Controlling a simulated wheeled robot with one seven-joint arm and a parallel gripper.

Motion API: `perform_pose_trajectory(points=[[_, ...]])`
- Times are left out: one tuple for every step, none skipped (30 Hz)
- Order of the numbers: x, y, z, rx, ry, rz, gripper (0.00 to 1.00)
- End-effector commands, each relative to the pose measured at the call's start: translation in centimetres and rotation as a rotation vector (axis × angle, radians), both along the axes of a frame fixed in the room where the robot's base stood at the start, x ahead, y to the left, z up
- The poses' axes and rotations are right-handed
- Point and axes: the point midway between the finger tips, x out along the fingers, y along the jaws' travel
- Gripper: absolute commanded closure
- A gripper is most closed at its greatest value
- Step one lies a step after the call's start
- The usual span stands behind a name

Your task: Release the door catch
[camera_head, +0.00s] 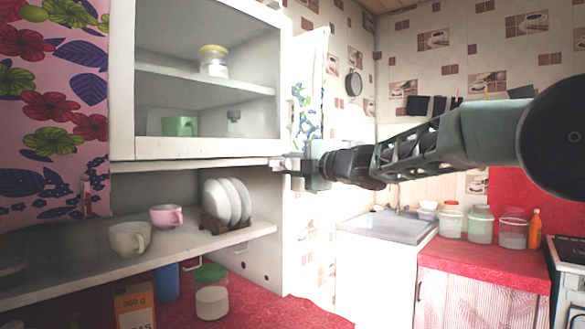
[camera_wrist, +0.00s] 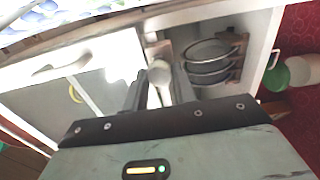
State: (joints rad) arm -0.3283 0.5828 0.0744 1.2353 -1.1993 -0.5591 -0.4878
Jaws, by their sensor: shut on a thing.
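The white wall cabinet (camera_head: 194,152) has a framed front through which its shelves show; I cannot tell whether there is glass. The door catch, a small pale piece with a rounded end (camera_wrist: 159,74), sits at the cabinet's lower right corner. My gripper (camera_head: 288,164) reaches in from the right at that corner. In the wrist view its dark fingers stand on either side of the catch, shut on it. The catch's far part is hidden by the fingers, and in the head view it is too small to make out clearly.
A floral curtain (camera_head: 50,110) hangs at the left. A sink (camera_head: 385,226) and jars (camera_head: 480,224) stand right. Free air lies before the cabinet.

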Motion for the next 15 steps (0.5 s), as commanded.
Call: perform_pose_trajectory(points=[[-0.02, 0.03, -0.15, -0.004, -0.002, 0.001, 0.96], [-0.02, 0.03, -0.14, -0.005, -0.003, 0.001, 0.96], [-0.01, 0.02, -0.14, -0.005, -0.003, 0.001, 0.96], [-0.01, 0.02, -0.14, -0.006, -0.004, 0.001, 0.96], [-0.02, 0.03, -0.13, -0.006, -0.004, 0.001, 0.96], [-0.02, 0.03, -0.13, -0.006, -0.004, 0.001, 0.96], [-0.02, 0.03, -0.13, -0.006, -0.004, 0.001, 0.96], [-0.01, 0.02, -0.14, -0.006, -0.004, 0.001, 0.96], [-0.02, 0.03, -0.14, -0.006, -0.004, 0.001, 0.96], [-0.02, 0.03, -0.14, -0.005, -0.003, 0.001, 0.96], [-0.02, 0.03, -0.14, -0.005, -0.003, 0.001, 0.96], [-0.02, 0.03, -0.15, -0.005, -0.003, 0.001, 0.96], [-0.02, 0.03, -0.15, -0.005, -0.003, 0.001, 0.65], [-0.02, 0.03, -0.15, -0.005, -0.003, 0.001, 0.56], [-0.02, 0.03, -0.14, -0.005, -0.003, 0.001, 0.52]])
